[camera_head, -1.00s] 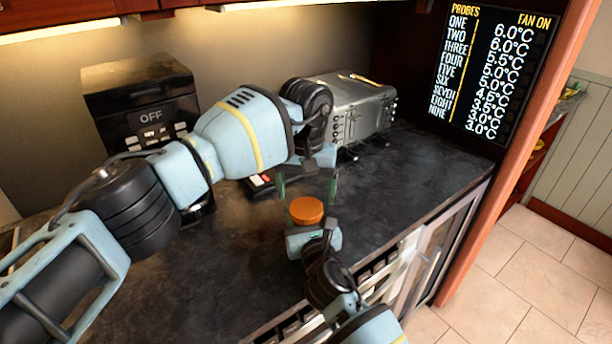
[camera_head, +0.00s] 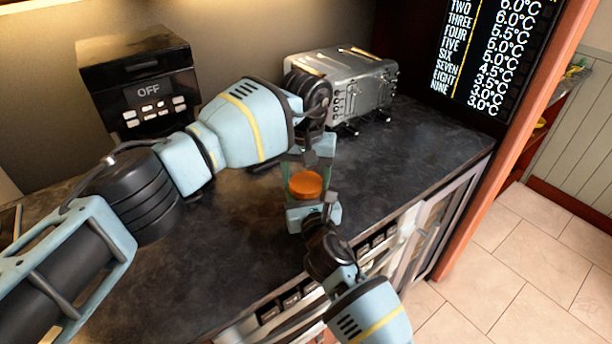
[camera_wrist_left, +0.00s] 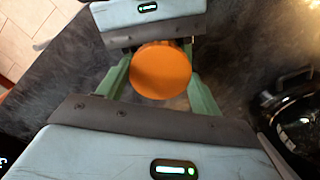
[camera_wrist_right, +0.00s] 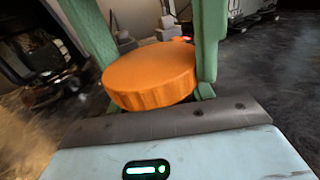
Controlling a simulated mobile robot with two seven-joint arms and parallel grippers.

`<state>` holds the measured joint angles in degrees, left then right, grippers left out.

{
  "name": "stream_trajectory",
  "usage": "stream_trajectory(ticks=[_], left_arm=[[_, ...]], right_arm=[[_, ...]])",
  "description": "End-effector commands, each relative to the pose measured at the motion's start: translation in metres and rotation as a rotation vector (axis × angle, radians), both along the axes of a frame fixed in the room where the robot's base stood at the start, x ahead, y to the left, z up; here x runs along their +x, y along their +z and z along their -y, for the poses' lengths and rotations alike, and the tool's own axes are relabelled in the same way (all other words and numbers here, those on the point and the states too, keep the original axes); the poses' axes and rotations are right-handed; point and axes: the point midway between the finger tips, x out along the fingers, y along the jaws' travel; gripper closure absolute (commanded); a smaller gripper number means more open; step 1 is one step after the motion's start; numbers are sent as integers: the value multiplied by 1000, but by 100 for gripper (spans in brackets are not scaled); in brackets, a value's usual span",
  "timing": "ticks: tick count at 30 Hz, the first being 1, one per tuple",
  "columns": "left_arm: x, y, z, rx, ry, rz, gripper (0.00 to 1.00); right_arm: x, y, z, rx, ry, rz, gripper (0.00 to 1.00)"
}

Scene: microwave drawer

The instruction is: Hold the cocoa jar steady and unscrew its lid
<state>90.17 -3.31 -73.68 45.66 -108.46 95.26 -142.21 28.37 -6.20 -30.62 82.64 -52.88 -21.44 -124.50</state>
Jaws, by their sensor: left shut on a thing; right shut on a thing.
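The cocoa jar's orange lid (camera_head: 306,184) shows at the counter's front part; the jar body below it is mostly hidden by my grippers. My left gripper (camera_head: 307,176) reaches in from behind and is shut on the lid, its green fingers on opposite sides of it. The lid also shows between these fingers in the left wrist view (camera_wrist_left: 161,70). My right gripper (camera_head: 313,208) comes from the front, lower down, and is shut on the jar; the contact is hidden. In the right wrist view the lid (camera_wrist_right: 150,76) looks seated and level.
A black appliance marked OFF (camera_head: 140,85) stands at the back left. A silver toaster-like appliance (camera_head: 345,85) stands behind my left gripper. The dark counter (camera_head: 420,150) is clear to the right. A temperature display (camera_head: 490,55) is at the upper right.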

Motion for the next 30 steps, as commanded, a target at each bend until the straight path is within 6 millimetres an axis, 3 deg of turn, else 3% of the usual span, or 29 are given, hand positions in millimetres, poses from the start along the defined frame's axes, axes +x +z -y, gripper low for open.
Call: stream_trajectory(ticks=[7,21,30], left_arm=[[0,0,0,2,115,1,62],[0,1,0,0,793,0,62],[0,1,0,1,895,0,62]], right_arm=[[0,-1,0,0,-1,-1,100],[0,-1,0,0,-1,-2,100],[0,-1,1,0,-2,-2,100]])
